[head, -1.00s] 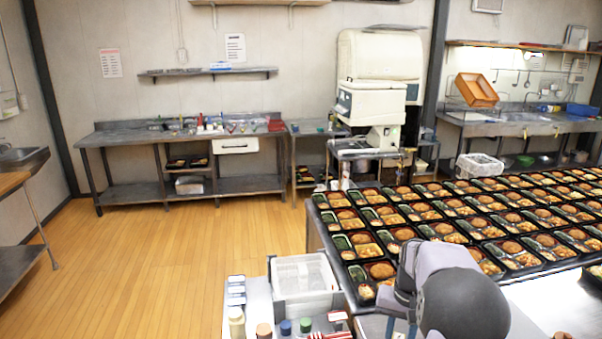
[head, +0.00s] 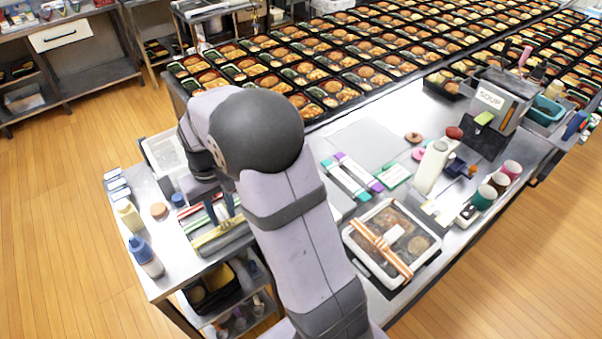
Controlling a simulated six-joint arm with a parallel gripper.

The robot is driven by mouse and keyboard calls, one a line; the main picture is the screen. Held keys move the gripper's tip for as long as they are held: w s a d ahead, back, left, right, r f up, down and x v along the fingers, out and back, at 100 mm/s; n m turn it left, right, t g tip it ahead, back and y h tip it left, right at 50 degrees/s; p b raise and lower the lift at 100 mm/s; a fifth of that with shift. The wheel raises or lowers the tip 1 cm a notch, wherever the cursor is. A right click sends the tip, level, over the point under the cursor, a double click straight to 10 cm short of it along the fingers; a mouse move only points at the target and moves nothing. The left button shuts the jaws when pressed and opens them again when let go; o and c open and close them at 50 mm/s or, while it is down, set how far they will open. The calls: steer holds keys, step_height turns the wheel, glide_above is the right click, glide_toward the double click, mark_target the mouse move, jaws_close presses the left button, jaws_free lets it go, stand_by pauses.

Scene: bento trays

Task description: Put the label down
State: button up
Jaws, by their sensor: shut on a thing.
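My gripper (head: 223,212) points down over a holder of coloured strips (head: 203,222) at the left end of the steel table. Its fingers are shut on the label, which is too small here to tell apart from the red, green and yellow strips behind it. I cannot tell whether the label touches the holder. My arm hides part of the table to the right of the holder.
A packed bento (head: 411,246) with a striped band lies right of my arm. Bottles (head: 146,257) line the left edge. Rows of bento trays (head: 262,86) fill the back.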

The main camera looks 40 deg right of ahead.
steer(key=s+d+r+m, duration=0.25)
steer(key=d+m, duration=0.25)
steer(key=d, duration=1.3)
steer(key=s+d+r+m, duration=0.3)
steer(key=s+d+m, duration=0.2)
steer(key=s+d, duration=0.85)
steer(key=m, duration=0.8)
glide_above(404, 260)
steer(key=shift+d+f, duration=0.15)
steer(key=shift+f, duration=0.1)
steer(key=shift+f+p, duration=0.6)
steer(key=shift+f, duration=4.4)
steer(key=shift+f, duration=0.25)
steer(key=o, duration=1)
